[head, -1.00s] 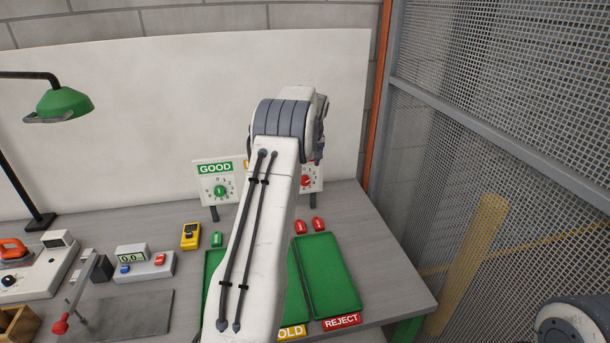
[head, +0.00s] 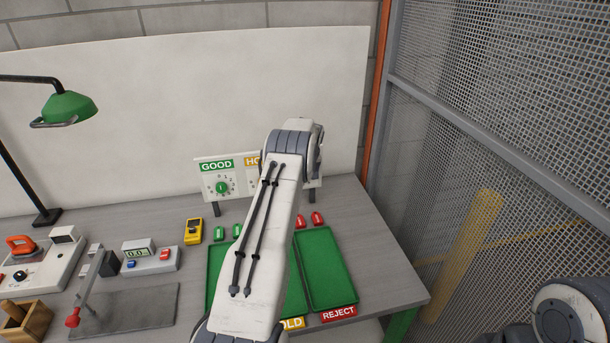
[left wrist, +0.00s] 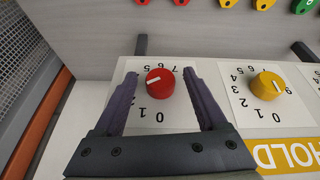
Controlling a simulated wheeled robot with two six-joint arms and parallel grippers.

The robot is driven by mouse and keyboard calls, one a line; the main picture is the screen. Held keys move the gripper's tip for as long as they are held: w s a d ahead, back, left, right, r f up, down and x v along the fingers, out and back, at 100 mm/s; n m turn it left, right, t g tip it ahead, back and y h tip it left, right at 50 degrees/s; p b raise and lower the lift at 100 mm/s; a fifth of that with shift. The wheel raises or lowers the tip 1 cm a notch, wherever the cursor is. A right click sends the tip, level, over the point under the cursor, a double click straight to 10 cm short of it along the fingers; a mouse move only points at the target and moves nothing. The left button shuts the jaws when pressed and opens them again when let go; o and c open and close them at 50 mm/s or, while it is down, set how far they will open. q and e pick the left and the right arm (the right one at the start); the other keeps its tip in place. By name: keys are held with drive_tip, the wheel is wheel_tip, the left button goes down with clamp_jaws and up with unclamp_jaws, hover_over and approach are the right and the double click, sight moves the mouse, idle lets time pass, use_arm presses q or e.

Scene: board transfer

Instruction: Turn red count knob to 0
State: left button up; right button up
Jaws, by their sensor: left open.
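In the left wrist view the red count knob (left wrist: 160,82) sits on a white dial plate (left wrist: 152,117) with black digits. Its white pointer mark points left in that view, toward a finger that hides digits there; the 0 is below the knob. My left gripper (left wrist: 160,73) is open, with one finger on each side of the knob. I cannot tell whether the fingers touch it. In the head view my left arm (head: 265,235) hides the red knob and the gripper. My right gripper is not in view.
A yellow knob (left wrist: 267,86) on the HOLD dial is beside the red one. The GOOD dial's green knob (head: 222,187) is further left. Green trays, including the REJECT tray (head: 325,265), lie in front. A mesh fence (head: 500,130) stands at the right.

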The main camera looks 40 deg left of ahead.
use_arm(q)
clamp_jaws()
drive_tip(key=n+t+h+b, duration=0.1)
drive_tip(key=t+h+b, duration=0.1)
drive_tip(key=b, duration=0.7)
drive_tip(key=n+t+h+b, duration=0.1)
drive_tip(key=t+b, duration=0.3)
drive_tip(key=b, duration=0.5)
drive_tip(key=s+a+f+t+h+b, duration=0.1)
drive_tip(key=t+h+b, duration=0.2)
drive_tip(key=b, duration=0.7)
drive_tip(key=shift+n+h, duration=0.4)
unclamp_jaws()
drive_tip(key=shift+r, duration=0.1)
drive_tip(key=shift+s, duration=0.1)
